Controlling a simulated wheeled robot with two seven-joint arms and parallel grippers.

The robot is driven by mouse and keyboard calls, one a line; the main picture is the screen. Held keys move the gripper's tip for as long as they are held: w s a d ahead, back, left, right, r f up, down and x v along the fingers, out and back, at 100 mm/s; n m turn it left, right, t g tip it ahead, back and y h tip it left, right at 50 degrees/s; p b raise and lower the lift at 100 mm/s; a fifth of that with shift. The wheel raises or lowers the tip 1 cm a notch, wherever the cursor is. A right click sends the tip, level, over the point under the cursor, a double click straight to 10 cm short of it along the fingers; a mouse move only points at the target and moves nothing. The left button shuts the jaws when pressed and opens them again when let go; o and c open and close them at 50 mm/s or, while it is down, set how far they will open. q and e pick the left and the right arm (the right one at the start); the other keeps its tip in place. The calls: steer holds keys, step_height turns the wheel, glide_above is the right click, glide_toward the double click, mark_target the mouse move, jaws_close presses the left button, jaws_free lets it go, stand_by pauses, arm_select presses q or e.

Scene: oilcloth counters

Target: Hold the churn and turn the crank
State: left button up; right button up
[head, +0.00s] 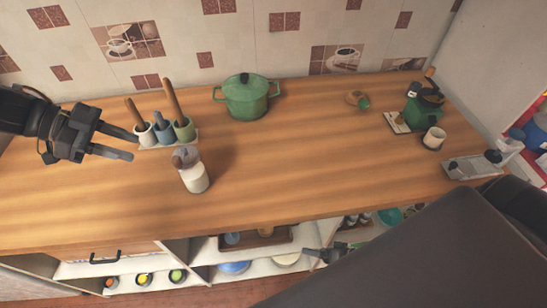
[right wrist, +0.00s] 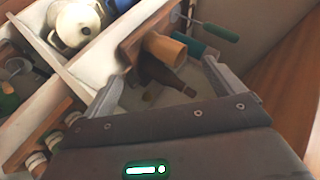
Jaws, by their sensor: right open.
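On the wooden counter, a green, pot-like device (head: 422,112) with a dark top and a handle stands at the back right; it may be the churn with its crank, but I cannot tell. A white jar with a brownish top (head: 194,178) stands at the front left. My left gripper (head: 134,147) is open and empty above the counter's left, left of the jar. My right gripper (head: 318,255) is low at the counter's front, by the shelves, partly hidden by my arm. In the right wrist view it is open (right wrist: 162,80), over a shelf compartment with a dark bottle (right wrist: 165,78) and a tan cylinder (right wrist: 166,48).
A green lidded pot (head: 246,100) stands at the back. Several utensil cups (head: 164,132) are at the left rear. A white cup (head: 434,138) and a grey tray (head: 474,165) are at the right. Middle counter is clear. Shelves (head: 205,250) below hold bowls and jars.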

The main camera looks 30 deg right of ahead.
steer(key=w+a+r+n+t+y, duration=0.15)
steer(key=a+r+y, duration=0.3)
steer(key=r, duration=0.75)
steer(key=a+r+n+y, duration=0.3)
steer(key=a+r+y, duration=0.15)
steer(key=r, duration=0.75)
steer(key=w+a+r+n+t+y, duration=0.1)
steer(key=a+r+n+y, duration=0.3)
steer(key=r, duration=0.9)
steer(key=n+g+h, duration=0.3)
steer(key=n+h, duration=0.1)
steer(key=n, duration=0.5)
glide_toward(190, 161)
step_height(190, 161, down, 4)
steer(key=w, duration=0.2)
steer(key=shift+m+t, duration=0.25)
steer(key=x, duration=1)
steer(key=shift+w+a+r, duration=0.2)
steer(key=shift+w+r, duration=0.05)
steer(key=shift+r, duration=0.1)
